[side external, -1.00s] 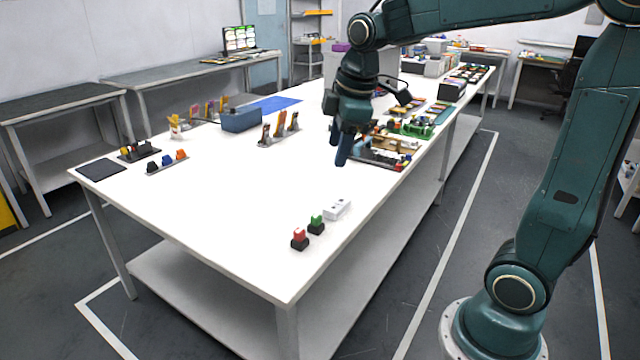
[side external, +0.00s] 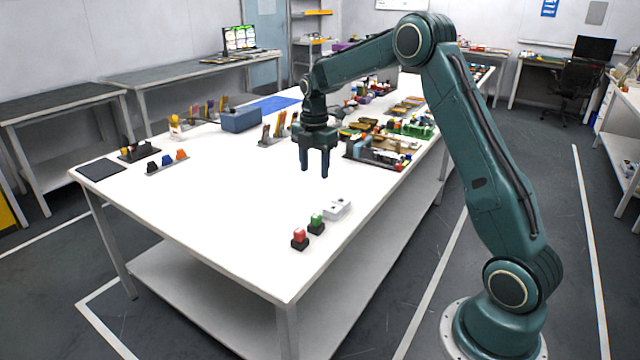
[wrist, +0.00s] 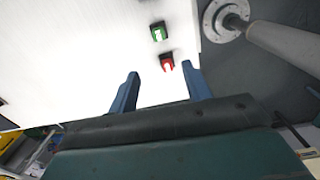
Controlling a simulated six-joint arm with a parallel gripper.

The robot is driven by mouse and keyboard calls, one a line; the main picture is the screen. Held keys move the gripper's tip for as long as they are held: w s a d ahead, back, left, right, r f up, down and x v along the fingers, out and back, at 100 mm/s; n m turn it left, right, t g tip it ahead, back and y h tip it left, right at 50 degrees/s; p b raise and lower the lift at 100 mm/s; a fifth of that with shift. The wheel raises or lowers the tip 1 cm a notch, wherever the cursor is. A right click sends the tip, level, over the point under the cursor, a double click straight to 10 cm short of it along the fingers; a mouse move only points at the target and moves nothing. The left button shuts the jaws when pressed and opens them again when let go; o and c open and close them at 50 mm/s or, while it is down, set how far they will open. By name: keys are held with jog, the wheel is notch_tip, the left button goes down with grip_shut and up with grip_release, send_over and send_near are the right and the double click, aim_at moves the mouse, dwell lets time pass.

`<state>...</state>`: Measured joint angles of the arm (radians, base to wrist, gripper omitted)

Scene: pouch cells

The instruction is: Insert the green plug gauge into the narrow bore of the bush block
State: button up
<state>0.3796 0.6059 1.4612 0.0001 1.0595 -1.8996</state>
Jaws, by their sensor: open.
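The green plug gauge (side external: 317,219) stands in a small dark holder near the front right edge of the white table. It also shows in the wrist view (wrist: 158,33), above a red piece. The white bush block (side external: 337,209) lies just behind and right of it. Small dark marks show on the block, but I cannot tell the bores apart. My gripper (side external: 315,171) is open and empty, pointing down above the table, behind and left of the block.
A red piece (side external: 299,236) in a dark holder stands close in front of the green gauge. A blue-grey box (side external: 241,119), racks of tools and a crowded tray (side external: 375,160) stand farther back. The table's front left is clear.

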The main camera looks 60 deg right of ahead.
jog(key=shift+w+d+f+n, duration=0.3)
jog(key=shift+d+f, duration=0.15)
jog(key=shift+f, duration=0.25)
jog(key=shift+f, duration=0.1)
send_over(316, 216)
jog(key=shift+w+f, duration=0.15)
jog(key=shift+f, duration=4.05)
jog(key=shift+d+f, duration=0.1)
jog(key=shift+f, duration=2.5)
grip_shut()
